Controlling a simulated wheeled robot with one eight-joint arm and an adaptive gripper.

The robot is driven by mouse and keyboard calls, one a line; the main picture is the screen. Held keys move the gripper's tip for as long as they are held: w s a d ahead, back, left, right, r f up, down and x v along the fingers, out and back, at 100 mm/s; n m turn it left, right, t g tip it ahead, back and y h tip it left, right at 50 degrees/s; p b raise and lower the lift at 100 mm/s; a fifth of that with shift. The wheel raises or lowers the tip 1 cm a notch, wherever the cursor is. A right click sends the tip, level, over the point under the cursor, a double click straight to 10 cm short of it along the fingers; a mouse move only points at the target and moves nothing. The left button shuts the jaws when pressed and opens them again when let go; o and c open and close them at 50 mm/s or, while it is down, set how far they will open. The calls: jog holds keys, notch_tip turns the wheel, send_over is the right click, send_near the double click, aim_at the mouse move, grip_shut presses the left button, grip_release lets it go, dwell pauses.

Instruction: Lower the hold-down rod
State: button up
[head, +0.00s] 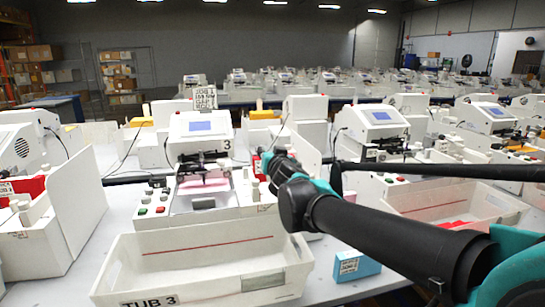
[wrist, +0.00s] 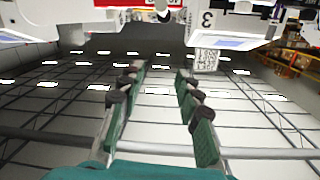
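The pen plotter marked 3 (head: 200,127) stands on the bench, with a blue screen on its sloped hood. Under the hood a dark mechanism (head: 204,160) sits above a pink sheet (head: 205,183). I cannot single out the hold-down rod or tell its position. My gripper (head: 263,166) is just right of this plotter; my wrist partly hides it in the head view. In the wrist view my gripper (wrist: 160,72) is open and empty, its green-padded fingers apart. The plotter's hood (wrist: 232,22) shows upside down beyond the fingertips, at the top right.
A white bin labelled TUB 3 (head: 208,264) stands in front of the plotter. Red and green buttons (head: 152,210) are at its left. A blue box (head: 356,266) sits right of the bin. More plotters (head: 378,125) flank it, and a white panel (head: 84,200) stands at left.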

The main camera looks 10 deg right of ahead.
jog(key=shift+s+a+r, duration=0.15)
jog(key=shift+s, duration=2.05)
jog(key=shift+s, duration=0.1)
